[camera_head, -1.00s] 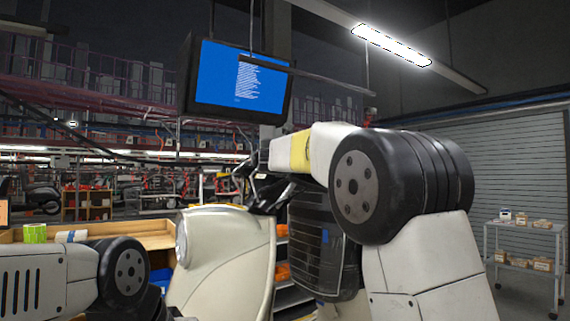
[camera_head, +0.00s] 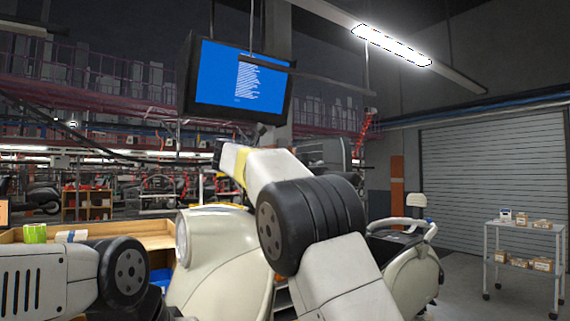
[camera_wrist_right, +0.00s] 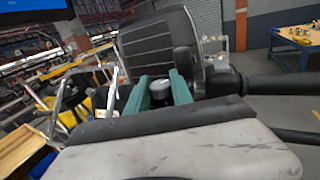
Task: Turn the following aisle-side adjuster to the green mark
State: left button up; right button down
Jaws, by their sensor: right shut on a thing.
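In the right wrist view my right gripper (camera_wrist_right: 161,92) shows its two teal fingers. They are shut on a small grey round-topped knob (camera_wrist_right: 160,86), which looks like the adjuster. No green mark can be made out. In the head view my right arm reaches up across the middle, and its gripper cannot be made out. A cream scooter (camera_head: 222,262) stands behind the arm, partly hidden by it. Another cream scooter body (camera_head: 412,275) shows to the right of the arm. My left gripper is out of view; only its arm shows at lower left.
A black bar (camera_wrist_right: 275,84) like a handlebar grip runs right of the fingers. A dark ribbed panel (camera_wrist_right: 158,42) stands behind them. A white trolley (camera_head: 522,228) with small boxes stands at right, before a roller shutter (camera_head: 495,155). A monitor (camera_head: 238,78) hangs above.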

jog(key=shift+m+g+h, duration=1.3)
jog(key=shift+h, duration=0.1)
jog(key=c, duration=1.1)
grip_release()
jog(key=v, duration=0.7)
jog(key=shift+s+a+f, duration=0.1)
jog(key=shift+s+a, duration=0.15)
jog(key=shift+a, duration=0.1)
